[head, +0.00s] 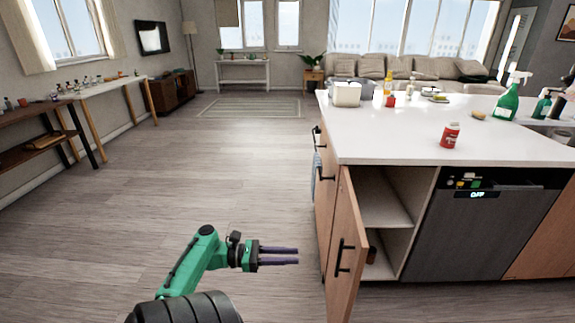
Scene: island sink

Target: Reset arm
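My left gripper (297,256) is at the lower middle of the head view, on a green and black arm that comes in from the bottom. Its two purple fingers point right, with a narrow gap between them and nothing held. It is over the wood floor, a little left of the open cabinet door (347,243), and looks apart from it. My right gripper is not in view.
The door stands open on the island, showing an empty shelf (385,202) inside. A dark dishwasher (480,235) is to its right. A red can (450,135) and a green spray bottle (507,102) stand on the white countertop (395,135). The floor (200,165) at left is clear.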

